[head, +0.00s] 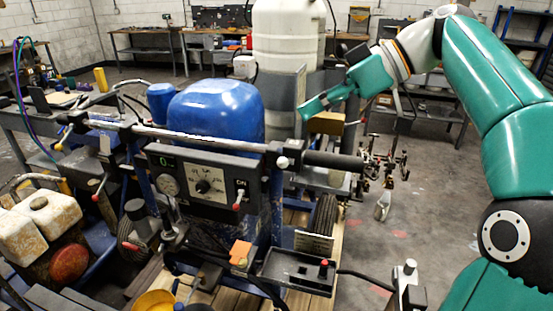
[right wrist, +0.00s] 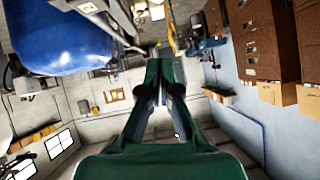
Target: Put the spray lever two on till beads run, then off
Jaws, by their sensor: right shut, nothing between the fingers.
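The line striper's blue tank (head: 215,110) stands mid-left behind its handlebar (head: 215,136). Its control panel (head: 205,185) carries a gauge, a dial and a small red-tipped lever (head: 238,198). Another red-tipped lever (head: 97,193) stands left of the panel. I cannot tell which lever is spray lever two. Spray fittings (head: 385,170) hang at the machine's right side; no beads can be made out. My right gripper (head: 304,111) is shut and empty, in the air right of the tank. It shows large in the right wrist view (right wrist: 160,75). My left gripper is out of view.
A black handle grip (head: 333,161) juts right from the handlebar, below my right gripper. A small black tray (head: 298,268) with a red knob sits in front. A white drum (head: 285,40) stands behind the gripper. Open concrete floor (head: 425,210) lies right of the machine.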

